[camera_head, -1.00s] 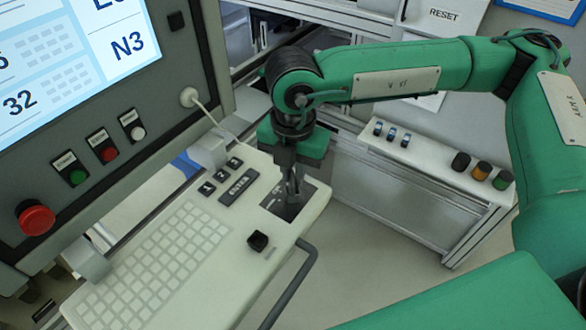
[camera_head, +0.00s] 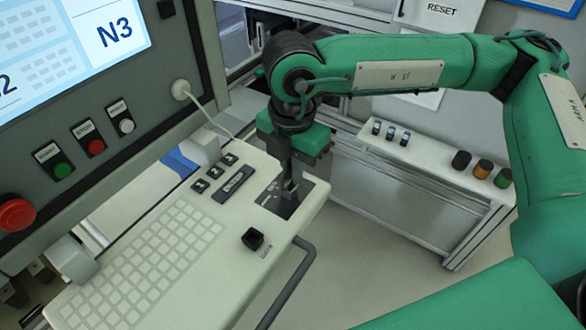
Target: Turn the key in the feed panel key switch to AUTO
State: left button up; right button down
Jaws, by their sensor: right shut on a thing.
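The feed panel (camera_head: 150,262) is a pale sloping console with a grey keypad. The key switch plate (camera_head: 283,208) is a dark square at its upper right corner. My right gripper (camera_head: 288,192) points down onto this plate, its fingers shut on the key. The fingers hide the key and most of the switch, and I cannot read which position the key is in. My left gripper is not in view.
A black square fitting (camera_head: 253,239) sits below the switch plate. A grey handrail (camera_head: 290,285) runs along the panel's right edge. The screen cabinet (camera_head: 105,135) with a red emergency button (camera_head: 15,214) stands left. A shelf with coloured knobs (camera_head: 482,168) is at right.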

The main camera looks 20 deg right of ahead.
jog(key=shift+s+d+m+b, duration=0.1)
jog(key=shift+m+b, duration=1.25)
jog(key=shift+m, duration=0.05)
jog(key=shift+s+d+m+b, duration=0.1)
jog(key=shift+m+b, duration=1.25)
jog(key=shift+m, duration=0.05)
jog(key=shift+s+m+b, duration=0.1)
jog(key=shift+m+b, duration=0.6)
jog(key=shift+b, duration=0.6)
jog(key=c, duration=1)
grip_release()
jog(key=shift+o, duration=0.2)
notch_tip(320, 180, up, 7)
jog(key=p, duration=0.1)
jog(key=shift+p, duration=0.3)
